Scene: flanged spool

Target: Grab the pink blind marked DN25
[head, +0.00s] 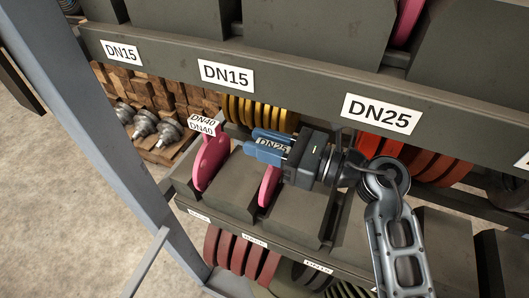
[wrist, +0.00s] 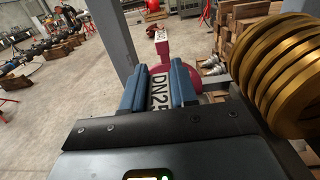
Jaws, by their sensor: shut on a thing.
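The pink blind marked DN25 (head: 268,186) stands upright in a slot of the dark lower rack, its lower part hidden in the slot. Its DN25 tag shows between the blue fingers of my gripper (head: 258,146) in the head view. In the wrist view, the tag (wrist: 159,92) lies between the two blue fingers of my gripper (wrist: 158,72), with its lettering running lengthwise. My gripper is shut on this tag. Another pink blind (head: 209,162), marked DN40, stands in the slot to the left, apart from the fingers.
Yellow discs (head: 262,113) stand close behind the fingers and at the right of the wrist view (wrist: 285,75). A shelf rail with DN15 and DN25 labels (head: 381,113) runs above the gripper. Red discs (head: 428,163) stand to the right. A grey post (head: 110,140) rises at the left.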

